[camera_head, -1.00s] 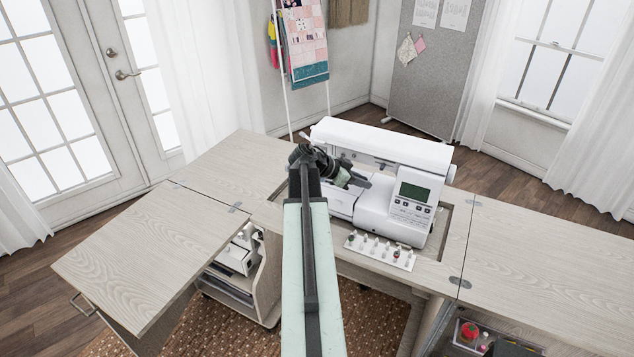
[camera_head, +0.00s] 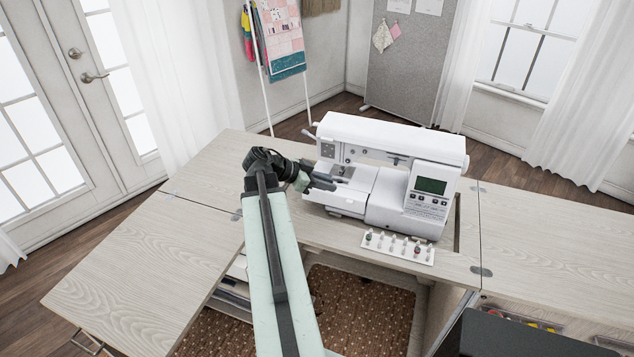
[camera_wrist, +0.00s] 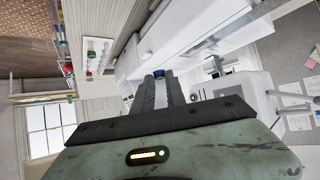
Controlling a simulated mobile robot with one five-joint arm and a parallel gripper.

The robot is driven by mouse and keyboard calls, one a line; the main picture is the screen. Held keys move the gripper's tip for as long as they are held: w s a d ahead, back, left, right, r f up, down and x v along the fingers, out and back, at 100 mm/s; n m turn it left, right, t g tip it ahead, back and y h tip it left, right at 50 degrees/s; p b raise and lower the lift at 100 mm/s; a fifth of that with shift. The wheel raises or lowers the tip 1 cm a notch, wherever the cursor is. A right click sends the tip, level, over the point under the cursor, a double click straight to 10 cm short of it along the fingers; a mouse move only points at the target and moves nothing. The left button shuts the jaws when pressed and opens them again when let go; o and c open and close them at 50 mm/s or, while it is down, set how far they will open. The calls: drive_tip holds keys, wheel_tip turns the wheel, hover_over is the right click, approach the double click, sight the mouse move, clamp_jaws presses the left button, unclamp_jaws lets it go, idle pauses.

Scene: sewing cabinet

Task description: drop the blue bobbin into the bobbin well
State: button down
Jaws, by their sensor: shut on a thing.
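The sewing machine (camera_head: 395,200) stands white in the cabinet's opening, with its free arm bed at the left. My gripper (camera_head: 328,184) is at the left end of that bed, near the needle area. In the wrist view, the fingers of my gripper (camera_wrist: 157,80) are shut on the blue bobbin (camera_wrist: 158,73), which shows as a small blue spot at the fingertips. The machine also shows in the wrist view (camera_wrist: 195,30). The bobbin is too small to make out in the head view. I cannot make out the bobbin well in either view.
A white rack with several small pegs (camera_head: 398,247) lies on the cabinet top (camera_head: 340,235) in front of the machine. A wooden leaf (camera_head: 140,270) extends at the left, another (camera_head: 560,245) at the right. An open drawer (camera_head: 520,318) with small items shows at lower right.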

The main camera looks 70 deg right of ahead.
drive_tip(key=d+f+b, duration=0.1)
drive_tip(key=d, duration=0.1)
drive_tip(key=d+f+b, duration=0.1)
drive_tip(key=d, duration=0.2)
drive_tip(key=w+d+f+b, duration=0.1)
drive_tip(key=d, duration=0.2)
drive_tip(key=shift+d, duration=0.9)
drive_tip(key=shift+a+f+b, duration=0.1)
drive_tip(key=shift+f+b, duration=0.5)
idle(0.7)
drive_tip(key=c, duration=1.3)
unclamp_jaws()
drive_tip(key=shift+r, duration=0.1)
